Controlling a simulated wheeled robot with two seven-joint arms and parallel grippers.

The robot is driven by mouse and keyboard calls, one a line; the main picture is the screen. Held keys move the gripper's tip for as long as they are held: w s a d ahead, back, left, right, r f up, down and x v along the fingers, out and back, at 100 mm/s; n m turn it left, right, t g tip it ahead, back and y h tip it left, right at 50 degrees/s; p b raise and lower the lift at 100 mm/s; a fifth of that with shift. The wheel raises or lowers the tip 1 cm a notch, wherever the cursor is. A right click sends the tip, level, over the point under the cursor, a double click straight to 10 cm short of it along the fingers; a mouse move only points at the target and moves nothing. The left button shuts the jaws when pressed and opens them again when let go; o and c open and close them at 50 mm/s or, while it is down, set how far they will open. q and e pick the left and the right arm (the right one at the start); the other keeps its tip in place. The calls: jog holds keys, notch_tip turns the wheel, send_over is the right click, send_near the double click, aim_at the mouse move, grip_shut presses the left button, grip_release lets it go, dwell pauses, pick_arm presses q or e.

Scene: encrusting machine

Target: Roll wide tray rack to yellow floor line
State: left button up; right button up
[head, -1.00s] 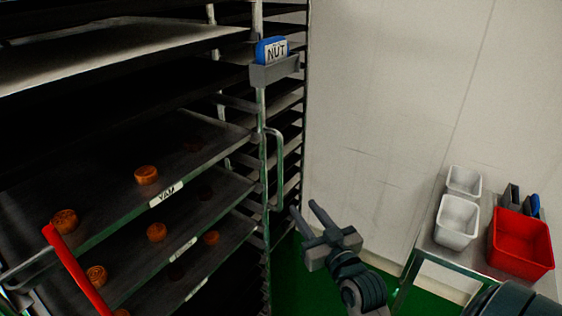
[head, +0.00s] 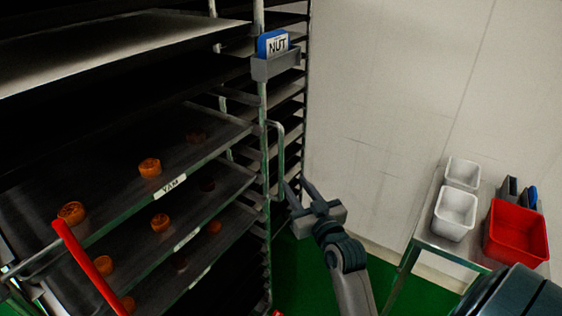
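The tall tray rack (head: 264,160) fills the left half of the head view. Its dark trays (head: 110,185) carry several round orange-brown pieces. A looped metal handle (head: 281,165) stands out from its right front post. My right gripper (head: 297,183) is open, its two fingers apart and pointing up at the lower part of this handle. The fingertips are very close to the handle; I cannot tell whether they touch it. My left gripper is not in view. No yellow floor line shows.
A blue NUT card (head: 273,44) sits in a grey holder (head: 276,66) on the rack post. At right, a metal table (head: 430,244) holds white bins (head: 455,214) and a red bin (head: 515,235). A red bar (head: 85,268) crosses the lower left. Green floor (head: 300,275) shows between rack and table.

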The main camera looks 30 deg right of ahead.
aim_at(282, 166)
jog(key=w+p, duration=0.1)
jog(key=w, duration=0.2)
jog(key=w+d+p, duration=0.1)
jog(key=w, duration=0.3)
jog(key=w+d+p, duration=0.1)
jog(key=w, duration=0.3)
jog(key=shift+d, duration=0.1)
grip_shut()
